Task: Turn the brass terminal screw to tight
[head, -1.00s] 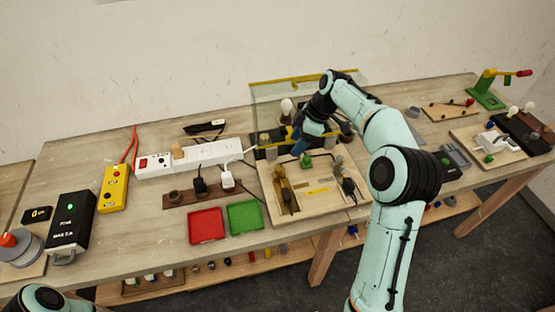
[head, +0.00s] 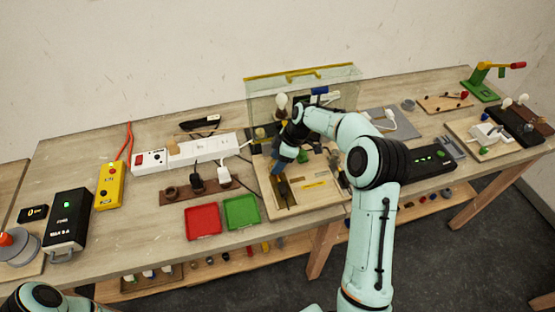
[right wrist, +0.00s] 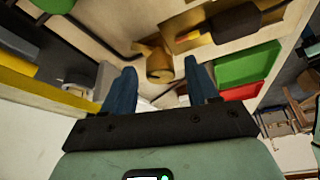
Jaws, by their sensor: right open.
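The wooden wiring board (head: 322,207) lies on the bench with brass parts on it. In the right wrist view a round brass screw (right wrist: 159,68) shows between and beyond my fingertips. It appears to be the terminal screw; its tightness cannot be read. My right gripper (head: 278,170) is over the left part of the board, its blue fingers pointing down. In the right wrist view my right gripper (right wrist: 160,76) is open, one finger on each side of the screw; contact is not visible. In the head view the fingers hide the screw. My left gripper is out of view.
A red tray (head: 203,221) and a green tray (head: 242,212) sit left of the board. A clear panel with a yellow top edge (head: 300,74) stands behind it. A white power strip (head: 190,153) lies to the left. Bare bench lies in front of the trays.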

